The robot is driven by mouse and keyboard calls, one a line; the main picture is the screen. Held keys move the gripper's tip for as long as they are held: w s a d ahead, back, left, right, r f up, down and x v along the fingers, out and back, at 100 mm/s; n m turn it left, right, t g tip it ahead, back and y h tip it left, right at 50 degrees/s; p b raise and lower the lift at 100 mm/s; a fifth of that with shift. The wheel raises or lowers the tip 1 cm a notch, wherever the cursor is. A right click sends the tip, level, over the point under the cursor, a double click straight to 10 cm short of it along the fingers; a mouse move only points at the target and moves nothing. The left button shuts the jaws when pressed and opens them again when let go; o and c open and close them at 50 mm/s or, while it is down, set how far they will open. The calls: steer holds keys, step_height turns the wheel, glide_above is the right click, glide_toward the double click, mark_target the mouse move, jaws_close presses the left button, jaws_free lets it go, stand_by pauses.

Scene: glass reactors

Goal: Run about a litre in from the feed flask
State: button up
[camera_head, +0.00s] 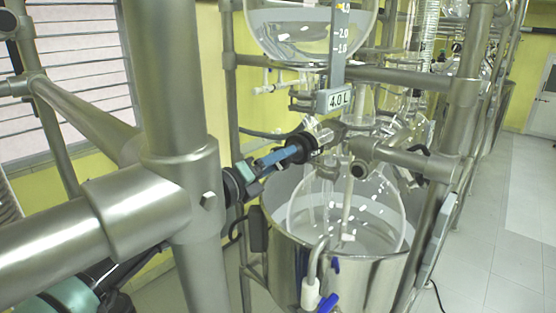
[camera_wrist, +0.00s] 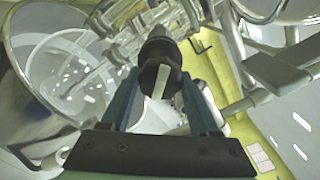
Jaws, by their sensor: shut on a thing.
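The feed flask (camera_head: 300,38) is a round glass vessel at the top of the head view, holding clear liquid. The glass reactor vessel (camera_head: 360,205) sits lower, inside a steel bath. My gripper (camera_head: 290,153) has blue fingers shut on a black valve knob (camera_head: 307,144) between flask and reactor. In the wrist view the gripper (camera_wrist: 158,88) straddles the knob (camera_wrist: 159,52), which has a white stripe. Part of the knob is hidden by the fingers.
Steel frame posts (camera_head: 182,80) and crossbars surround the glassware, with a thick post close on the left. The steel bath (camera_head: 340,275) has a blue-handled tap (camera_head: 328,302) at its front. More glassware stands behind on the right. Tiled floor (camera_head: 505,220) is clear at right.

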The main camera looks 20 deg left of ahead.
steer(key=o, duration=1.4)
steer(key=p+v, duration=0.3)
steer(key=v, duration=1)
steer(key=shift+r, duration=0.1)
